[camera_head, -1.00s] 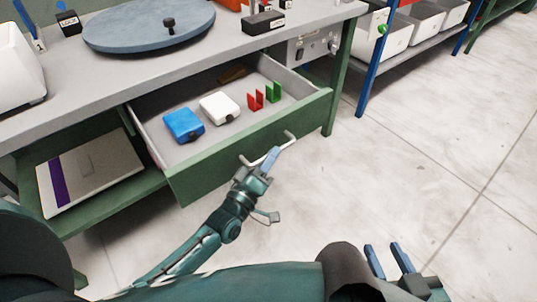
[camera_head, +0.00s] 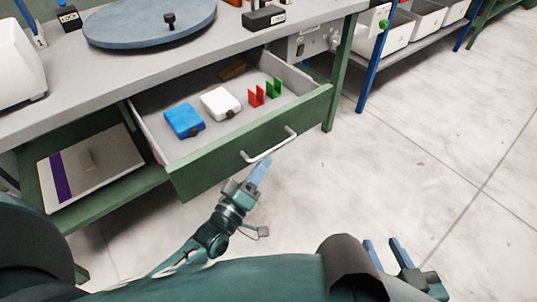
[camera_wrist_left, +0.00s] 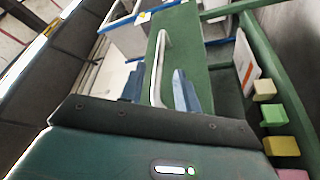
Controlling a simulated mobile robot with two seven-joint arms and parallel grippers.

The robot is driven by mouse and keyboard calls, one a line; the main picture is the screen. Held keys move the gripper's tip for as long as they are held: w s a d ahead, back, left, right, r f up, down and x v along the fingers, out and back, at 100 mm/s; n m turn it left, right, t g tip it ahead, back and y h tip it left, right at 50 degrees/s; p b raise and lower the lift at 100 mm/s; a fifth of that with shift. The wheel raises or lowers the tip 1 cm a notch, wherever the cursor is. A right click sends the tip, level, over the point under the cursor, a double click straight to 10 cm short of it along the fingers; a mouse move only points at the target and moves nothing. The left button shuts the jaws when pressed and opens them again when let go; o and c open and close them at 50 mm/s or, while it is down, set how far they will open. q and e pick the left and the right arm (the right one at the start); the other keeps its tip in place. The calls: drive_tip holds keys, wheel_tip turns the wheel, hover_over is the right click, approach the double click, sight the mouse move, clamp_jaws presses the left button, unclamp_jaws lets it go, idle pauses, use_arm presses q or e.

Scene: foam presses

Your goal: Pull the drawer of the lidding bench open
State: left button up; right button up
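The green-fronted drawer (camera_head: 205,170) of the lidding bench (camera_head: 60,104) stands pulled out, its grey inside visible from above. Its pale bar handle (camera_head: 272,149) is on the front. In the left wrist view, the handle (camera_wrist_left: 158,70) appears between the two spread blue fingers (camera_wrist_left: 158,92), which hold nothing. My right gripper (camera_head: 387,256) is open and empty at the lower right, over the floor.
The drawer holds a blue box (camera_head: 184,121), a white box (camera_head: 220,103), and red (camera_head: 257,95) and green (camera_head: 274,90) clips. A round blue-grey turntable (camera_head: 150,22) sits on the bench. The floor (camera_head: 420,180) at right is clear.

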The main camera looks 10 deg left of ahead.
use_arm(q)
drive_tip(key=v, duration=0.8)
drive_tip(key=shift+s, duration=0.2)
